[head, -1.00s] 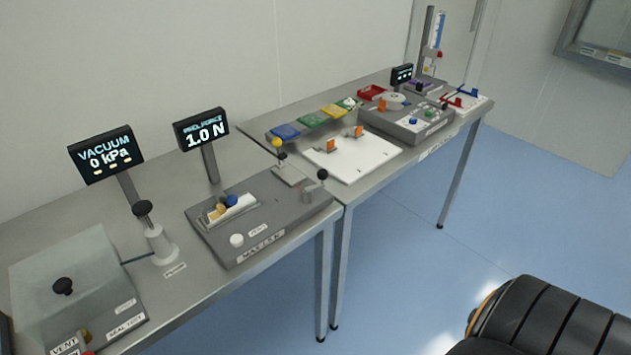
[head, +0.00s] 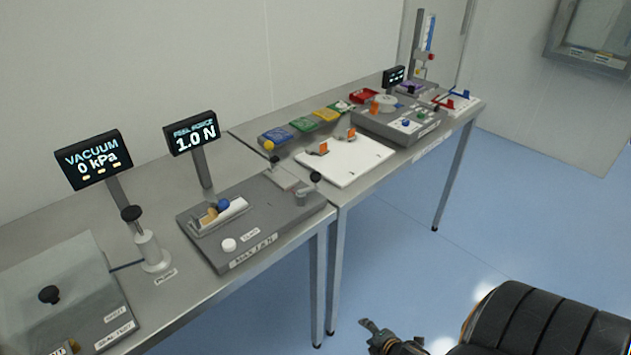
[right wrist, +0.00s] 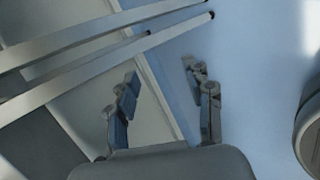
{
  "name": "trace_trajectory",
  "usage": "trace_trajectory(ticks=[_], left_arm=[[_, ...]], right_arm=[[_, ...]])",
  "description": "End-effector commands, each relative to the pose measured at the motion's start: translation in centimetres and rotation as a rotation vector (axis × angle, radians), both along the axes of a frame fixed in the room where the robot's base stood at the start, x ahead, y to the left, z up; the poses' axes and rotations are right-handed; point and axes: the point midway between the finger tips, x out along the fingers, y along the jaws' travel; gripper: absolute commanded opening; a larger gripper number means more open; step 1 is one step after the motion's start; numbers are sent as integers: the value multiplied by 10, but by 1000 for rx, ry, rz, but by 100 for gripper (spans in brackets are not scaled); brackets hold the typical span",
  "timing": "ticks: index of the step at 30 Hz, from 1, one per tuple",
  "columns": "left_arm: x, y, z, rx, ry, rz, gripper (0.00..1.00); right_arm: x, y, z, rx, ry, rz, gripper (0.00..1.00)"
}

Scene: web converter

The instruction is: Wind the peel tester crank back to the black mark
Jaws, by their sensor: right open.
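The peel tester (head: 270,212) is a dark grey box on the near table, with a display (head: 192,133) behind it reading 1.0 N. A small crank with a black knob (head: 315,177) stands at its right end. A yellow-knobbed lever (head: 269,146) and a clamp with blue and orange parts (head: 219,211) are also on it. The black mark is too small to make out. My right gripper (head: 369,328) is low in front of the table, away from the crank. In the right wrist view its fingers (right wrist: 162,75) are apart and empty. My left gripper is not in view.
A vacuum chamber (head: 62,265) and a black-topped pump (head: 149,245) stand left of the tester. The far table holds a white board (head: 345,162), coloured pads and another grey device (head: 395,127). Table legs (head: 318,285) stand near my right gripper; the blue floor is otherwise clear.

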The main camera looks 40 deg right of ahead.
Motion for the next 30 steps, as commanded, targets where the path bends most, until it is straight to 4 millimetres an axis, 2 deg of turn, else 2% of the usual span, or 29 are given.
trace_trajectory(ticks=[1,2,3,5,6,9,12,13,15,18,23,30], left_arm=[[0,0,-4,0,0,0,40],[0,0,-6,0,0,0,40],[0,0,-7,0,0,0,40],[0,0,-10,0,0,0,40],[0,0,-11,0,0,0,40],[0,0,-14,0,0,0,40],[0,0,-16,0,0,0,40],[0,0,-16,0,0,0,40],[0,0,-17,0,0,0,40],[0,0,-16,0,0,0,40],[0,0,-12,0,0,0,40],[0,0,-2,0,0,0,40]], right_arm=[[30,-22,41,-157,-64,126,52],[45,-31,66,-260,-96,203,52],[65,-42,102,-406,-138,302,52],[90,-53,158,-632,-191,437,52],[104,-56,194,-783,-223,517,52],[128,-54,274,-1132,-280,674,52],[139,-43,332,-1404,-312,768,52],[141,-40,345,-1467,-319,787,52],[143,-33,367,-1576,-328,817,52],[146,-29,382,-1651,-332,835,52],[160,-29,386,-1661,-333,834,52],[202,-31,387,-1659,-332,832,52]])
